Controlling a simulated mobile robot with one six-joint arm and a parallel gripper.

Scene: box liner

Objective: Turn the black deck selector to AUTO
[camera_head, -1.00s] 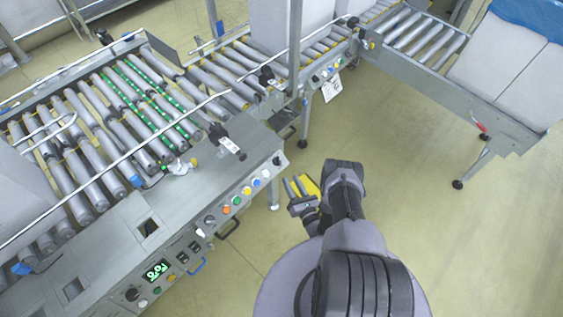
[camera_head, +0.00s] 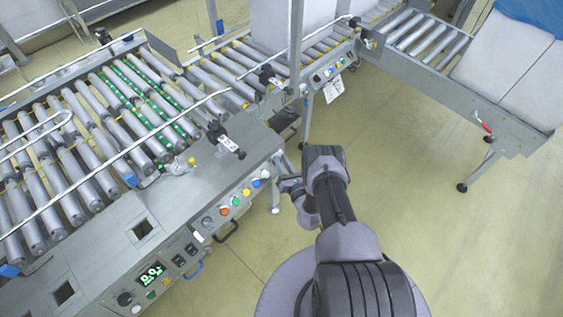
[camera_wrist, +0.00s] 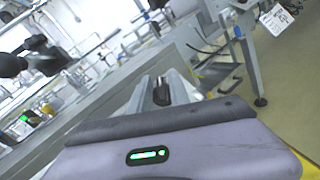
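A black knob, seemingly the deck selector (camera_wrist: 162,92), shows in the wrist view between the two grey fingers of my gripper (camera_wrist: 163,80). Its setting and label cannot be read. In the head view my gripper (camera_head: 283,170) is at the right end of the conveyor's front control panel (camera_head: 233,204), where the gripper and wrist hide the knob. The fingers look parted, one on each side of the knob; I cannot tell whether they touch it.
The panel carries a row of coloured buttons, including a blue one (camera_head: 256,182), another black knob (camera_head: 125,298) and a green display (camera_head: 152,273). A roller conveyor (camera_head: 90,150) lies behind. Open floor (camera_head: 410,180) lies to the right.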

